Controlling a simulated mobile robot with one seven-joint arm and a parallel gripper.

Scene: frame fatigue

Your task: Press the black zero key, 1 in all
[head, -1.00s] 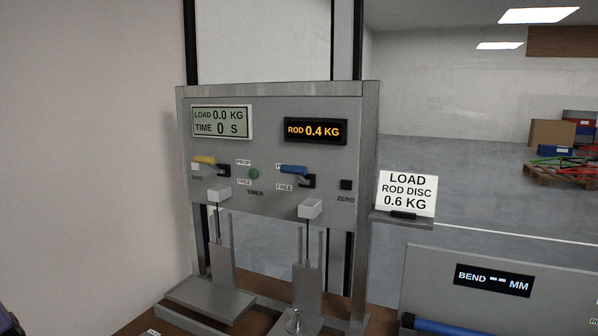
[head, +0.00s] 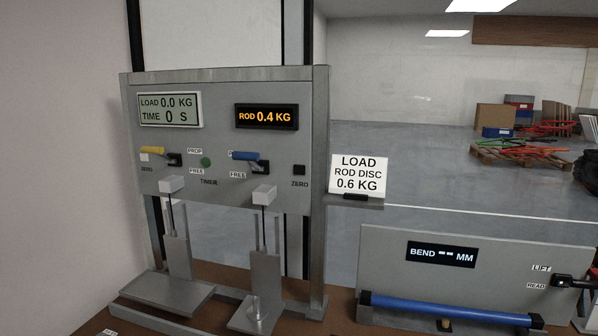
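The pale green display (head: 170,110) at the panel's left reads LOAD 0.0 KG and TIME 0 S. My gripper is not in view.
A blue lever (head: 245,156) and a green timer button (head: 206,162) are on the panel. A card (head: 358,174) reading LOAD ROD DISC 0.6 KG stands on a small shelf right of it. A bend gauge with a blue bar (head: 450,309) stands at lower right.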

